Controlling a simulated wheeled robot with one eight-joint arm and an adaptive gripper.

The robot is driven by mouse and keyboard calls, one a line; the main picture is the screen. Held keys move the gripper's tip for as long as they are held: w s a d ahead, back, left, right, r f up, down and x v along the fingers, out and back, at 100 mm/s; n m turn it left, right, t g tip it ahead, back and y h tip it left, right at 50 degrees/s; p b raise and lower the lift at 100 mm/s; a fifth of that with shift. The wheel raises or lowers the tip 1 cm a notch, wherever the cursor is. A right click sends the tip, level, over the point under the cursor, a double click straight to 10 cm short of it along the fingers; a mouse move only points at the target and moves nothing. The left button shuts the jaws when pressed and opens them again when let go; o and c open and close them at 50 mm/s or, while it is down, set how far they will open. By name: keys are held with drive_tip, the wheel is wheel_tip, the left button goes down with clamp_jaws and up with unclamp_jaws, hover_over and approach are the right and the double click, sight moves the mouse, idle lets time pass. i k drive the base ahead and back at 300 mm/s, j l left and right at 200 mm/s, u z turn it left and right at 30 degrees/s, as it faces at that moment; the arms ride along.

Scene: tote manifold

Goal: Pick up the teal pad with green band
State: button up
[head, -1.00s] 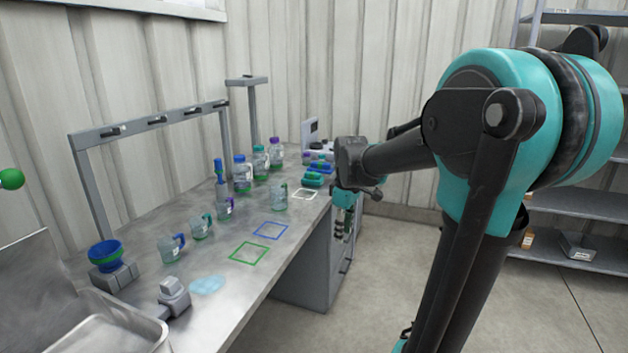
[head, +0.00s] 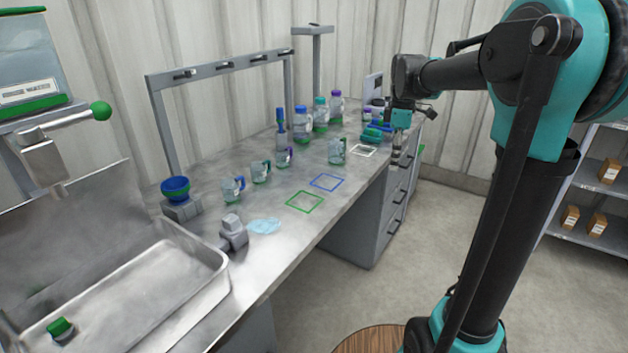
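A teal pad with a green band (head: 371,135) lies on the far part of the metal bench, just behind the white square outline. It looks small at this distance. My gripper (head: 400,158) hangs pointing down at the bench's front edge, to the right of the pad and apart from it in the picture. The fingers are too small and dark to tell whether they are open or shut. I see nothing held in them.
A blue pad (head: 380,127) lies right behind the teal one. Several bottles and a jug (head: 337,151) stand to the left. A sink tray (head: 200,290) at the near left holds a small green-topped block (head: 61,328). Blue and green outlines (head: 304,202) on the bench are empty.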

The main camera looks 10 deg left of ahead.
sight(372, 135)
drive_tip(key=i+l, duration=0.15)
drive_tip(key=i, duration=0.3)
drive_tip(key=i+l+u, duration=0.15)
drive_tip(key=i, duration=0.3)
drive_tip(key=i+l, duration=0.15)
drive_tip(key=i, duration=0.25)
drive_tip(key=i+l+u, duration=0.15)
drive_tip(key=i, duration=0.3)
